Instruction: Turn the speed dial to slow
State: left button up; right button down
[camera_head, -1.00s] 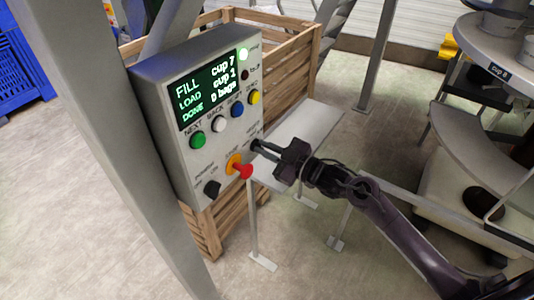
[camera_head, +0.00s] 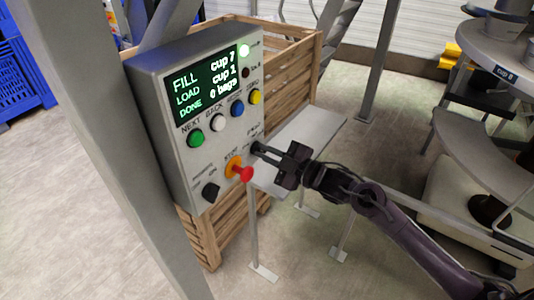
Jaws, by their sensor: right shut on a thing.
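The grey control box (camera_head: 176,163) stands at the left of the head view, with a lit screen (camera_head: 208,88) reading FILL cup 7, LOAD cup 1, DONE 0 bags. My right gripper (camera_head: 259,149) reaches the lower right of the panel and is shut on a small dark dial there, mostly hidden by the fingers. The dial's label is partly covered, and its pointer setting cannot be read. A black power knob (camera_head: 210,191) and a red stop lever (camera_head: 244,173) on an orange base sit to the lower left of the gripper. My left gripper is out of view.
Green (camera_head: 195,139), white (camera_head: 217,123), blue (camera_head: 237,109) and yellow (camera_head: 256,97) buttons line the panel above the gripper. A grey post (camera_head: 95,130) stands left of the box. A wooden crate (camera_head: 290,65) is behind it, and a round machine (camera_head: 500,60) stands at right.

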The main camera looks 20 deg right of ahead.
jog(key=c, duration=1.5)
grip_release()
jog(key=b+v, duration=0.2)
jog(key=v, duration=0.5)
jog(key=shift+s+d, duration=0.25)
jog(key=shift+s, duration=0.1)
